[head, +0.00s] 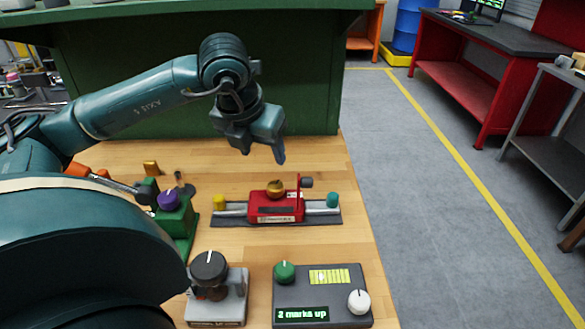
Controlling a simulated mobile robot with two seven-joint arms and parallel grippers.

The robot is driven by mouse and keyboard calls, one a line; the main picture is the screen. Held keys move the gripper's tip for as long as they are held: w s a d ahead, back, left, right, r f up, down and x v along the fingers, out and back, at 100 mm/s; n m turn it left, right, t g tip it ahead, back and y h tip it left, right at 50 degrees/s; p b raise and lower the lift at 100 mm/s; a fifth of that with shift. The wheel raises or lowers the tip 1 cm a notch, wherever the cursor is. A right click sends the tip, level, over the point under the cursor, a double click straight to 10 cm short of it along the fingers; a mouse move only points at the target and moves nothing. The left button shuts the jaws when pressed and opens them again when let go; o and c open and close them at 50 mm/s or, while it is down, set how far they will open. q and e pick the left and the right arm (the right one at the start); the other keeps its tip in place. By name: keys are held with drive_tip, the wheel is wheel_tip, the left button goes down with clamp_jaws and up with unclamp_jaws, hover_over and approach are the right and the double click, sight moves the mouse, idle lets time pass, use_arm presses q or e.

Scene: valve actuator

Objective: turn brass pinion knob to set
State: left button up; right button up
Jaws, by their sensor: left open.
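The brass knob (275,188) sits on top of a red actuator body (278,207) on the wooden table. The red body rests on a dark rail plate (235,218) with a yellow cap (219,202) at its left end and a teal cap (332,200) at its right end. A dark grey panel (340,280) nearer to me shows the green text "2 marks up" on its display (302,314). My left gripper (265,150) is open and empty, above and behind the brass knob, apart from it. My right gripper is not in view.
A grey box with a black knob (209,268) stands left of the panel. A green device with a purple knob (169,200) stands farther left. The panel has a green knob (285,272) and a white knob (359,301). The table's right edge borders open floor.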

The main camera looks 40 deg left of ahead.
sight(275, 185)
use_arm(q)
drive_tip(key=p+x, duration=0.1)
drive_tip(key=x, duration=1.1)
drive_tip(key=shift+f, duration=0.1)
drive_tip(key=shift+w+f, duration=0.1)
drive_tip(key=shift+f, duration=0.3)
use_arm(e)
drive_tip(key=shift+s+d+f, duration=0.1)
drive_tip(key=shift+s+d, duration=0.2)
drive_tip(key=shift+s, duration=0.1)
